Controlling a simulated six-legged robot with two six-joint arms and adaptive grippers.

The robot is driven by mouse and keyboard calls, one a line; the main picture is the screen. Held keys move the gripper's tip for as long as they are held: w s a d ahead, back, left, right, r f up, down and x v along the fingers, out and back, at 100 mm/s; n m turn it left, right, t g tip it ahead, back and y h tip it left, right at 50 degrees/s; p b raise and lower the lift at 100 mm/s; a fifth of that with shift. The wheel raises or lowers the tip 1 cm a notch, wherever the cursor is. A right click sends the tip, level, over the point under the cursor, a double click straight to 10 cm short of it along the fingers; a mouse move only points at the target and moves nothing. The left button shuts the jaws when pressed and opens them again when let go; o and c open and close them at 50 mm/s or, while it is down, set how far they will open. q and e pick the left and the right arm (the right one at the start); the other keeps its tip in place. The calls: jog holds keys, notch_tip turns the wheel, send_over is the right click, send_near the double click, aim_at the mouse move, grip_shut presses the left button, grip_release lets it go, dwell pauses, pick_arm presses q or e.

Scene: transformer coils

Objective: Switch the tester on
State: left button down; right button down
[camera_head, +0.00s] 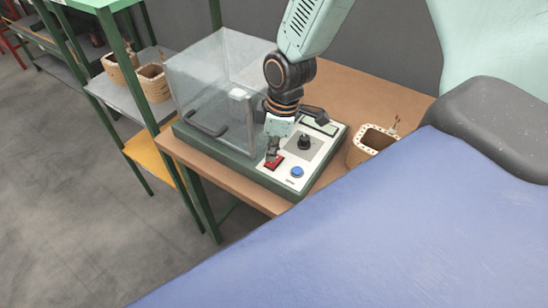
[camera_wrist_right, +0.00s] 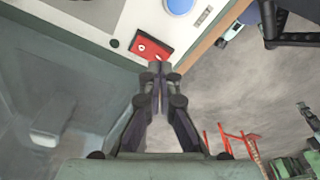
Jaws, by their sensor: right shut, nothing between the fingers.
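The tester (camera_head: 240,165) is a green-based box with a clear cover on its left and a white control panel on its right. The panel bears a red switch (camera_head: 274,162), a blue button (camera_head: 297,172) and a black knob (camera_head: 305,143). My right gripper (camera_head: 272,152) is shut and empty, pointing down right over the red switch. In the right wrist view the shut fingertips (camera_wrist_right: 157,66) are at the edge of the red switch (camera_wrist_right: 150,46); I cannot tell whether they touch it. The blue button (camera_wrist_right: 180,5) shows at the top. My left gripper is not in view.
The tester stands on a brown table (camera_head: 370,95). A coil (camera_head: 371,143) stands on the table to its right. A green-framed shelf (camera_head: 125,93) with coils is at the left. My own blue-grey body covers the lower right.

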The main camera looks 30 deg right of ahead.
aim_at(272, 163)
jog(key=shift+d, duration=0.1)
jog(key=shift+f, duration=0.1)
dwell(0.3)
jog(key=shift+f+b, duration=0.7)
jog(key=shift+f, duration=0.2)
dwell(0.5)
jog(key=shift+r, duration=0.15)
notch_tip(272, 163, up, 7)
jog(key=p, duration=0.7)
dwell(0.5)
